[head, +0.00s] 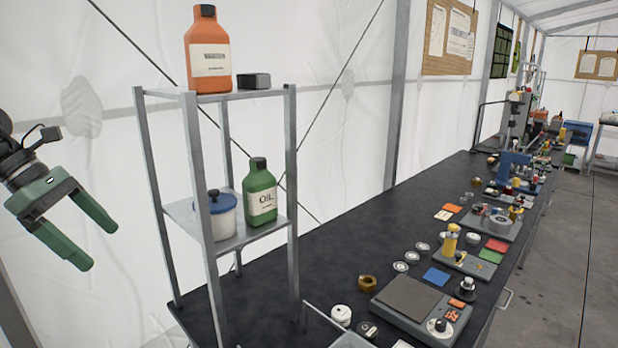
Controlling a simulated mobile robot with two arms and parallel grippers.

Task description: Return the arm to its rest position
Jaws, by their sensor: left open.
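My left gripper (104,243) is at the far left of the head view, with green fingers apart and nothing between them. It hangs in the air to the left of a grey metal shelf tower (160,200), clear of it, in front of the white tent wall. My left arm comes in from the left edge and only its end shows. My right gripper is not in the picture.
A long dark bench (345,250) carries a scale (408,297) and many parts. Floor (575,240) is clear at right.

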